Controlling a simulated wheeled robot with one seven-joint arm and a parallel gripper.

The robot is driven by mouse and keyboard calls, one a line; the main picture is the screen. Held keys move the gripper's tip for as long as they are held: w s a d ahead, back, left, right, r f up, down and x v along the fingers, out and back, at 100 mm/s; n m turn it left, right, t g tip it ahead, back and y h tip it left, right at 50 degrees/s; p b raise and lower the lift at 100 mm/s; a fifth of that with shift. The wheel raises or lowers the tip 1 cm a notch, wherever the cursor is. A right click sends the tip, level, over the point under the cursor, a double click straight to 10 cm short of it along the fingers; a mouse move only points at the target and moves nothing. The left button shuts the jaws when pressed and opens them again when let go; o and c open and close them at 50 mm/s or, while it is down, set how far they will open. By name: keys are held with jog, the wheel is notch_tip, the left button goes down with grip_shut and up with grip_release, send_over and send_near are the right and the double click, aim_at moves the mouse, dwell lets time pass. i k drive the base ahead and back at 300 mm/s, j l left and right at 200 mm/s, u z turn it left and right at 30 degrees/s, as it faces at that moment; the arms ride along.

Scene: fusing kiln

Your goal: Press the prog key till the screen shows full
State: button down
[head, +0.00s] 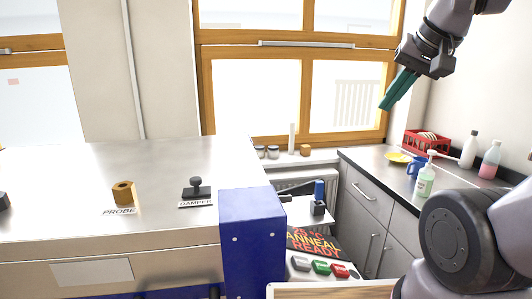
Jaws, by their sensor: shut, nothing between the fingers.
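The dark screen (313,241) of the control panel is at the lower middle of the head view. Its orange text reads "ANNEAL" and "READY", with "°C" partly visible above. Below it sit a pale grey key (300,263), a green key (321,267) and a red key (340,271). Their labels are too small to read, so I cannot tell which is the prog key. My gripper (385,105) has teal fingers, shut and empty. It is high at the upper right, in front of the window and well apart from the panel.
A blue housing (252,240) stands left of the panel. The kiln's metal top (90,180) carries a brass probe fitting (123,192) and a black damper knob (196,187). On the right counter are a soap bottle (426,180), a blue mug (415,168) and a red rack (428,144).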

aim_at(300, 264)
jog(key=k+j+z, duration=0.4)
jog(key=k+z, duration=0.35)
jog(key=k, duration=0.2)
